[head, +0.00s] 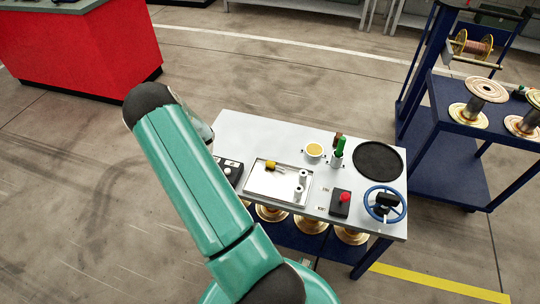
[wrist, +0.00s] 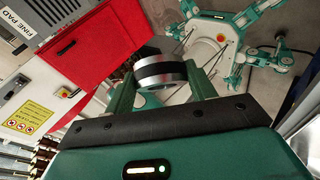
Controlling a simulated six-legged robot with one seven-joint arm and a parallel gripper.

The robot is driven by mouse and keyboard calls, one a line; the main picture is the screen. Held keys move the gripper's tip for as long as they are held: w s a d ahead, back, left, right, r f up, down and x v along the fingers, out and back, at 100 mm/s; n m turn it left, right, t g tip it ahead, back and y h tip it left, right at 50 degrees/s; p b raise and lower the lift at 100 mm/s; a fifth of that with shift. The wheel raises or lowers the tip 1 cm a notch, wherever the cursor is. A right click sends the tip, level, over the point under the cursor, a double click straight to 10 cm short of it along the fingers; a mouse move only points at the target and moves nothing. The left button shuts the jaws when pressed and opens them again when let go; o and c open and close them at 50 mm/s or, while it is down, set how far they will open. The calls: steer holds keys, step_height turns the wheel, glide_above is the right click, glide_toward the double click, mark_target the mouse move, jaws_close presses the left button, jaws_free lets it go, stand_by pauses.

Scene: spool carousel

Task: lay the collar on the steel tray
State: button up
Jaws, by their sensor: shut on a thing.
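The collar (wrist: 161,70) is a short silver ring with a black band. In the wrist view my gripper (wrist: 162,82) is shut on it, with one green finger on each side. The steel tray (head: 262,186) is a shallow rectangular tray on the grey bench top in the head view. A yellow-ended tool and silver cylindrical pieces lie or stand at the tray. In the head view my arm hides the gripper and the collar. The tray does not show clearly in the wrist view.
Near the tray on the bench (head: 232,128) are a yellow-topped round dish (head: 314,150), a cup with green and brown handles (head: 337,155), a black round mat (head: 377,160), a red button box (head: 341,202) and a blue handwheel (head: 385,204). A blue spool rack (head: 440,92) stands right.

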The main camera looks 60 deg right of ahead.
steer(key=s+d+n+t+h, duration=0.1)
steer(key=s+d+n+h, duration=0.75)
steer(key=d, duration=0.45)
steer(key=s+d+n+t+h, duration=0.2)
steer(key=s+d+n+h, duration=0.3)
steer(key=d+n+h, duration=0.65)
steer(key=shift+m+h, duration=0.4)
steer(key=shift+m, duration=0.5)
steer(key=shift+d+f, duration=0.25)
steer(key=shift+f, duration=0.85)
steer(key=shift+d+f, duration=0.25)
steer(key=shift+f, duration=0.8)
steer(key=shift+d+f, duration=0.25)
steer(key=shift+f, duration=0.85)
steer(key=o, duration=1.3)
steer(key=shift+c, duration=0.2)
steer(key=shift+a, duration=0.15)
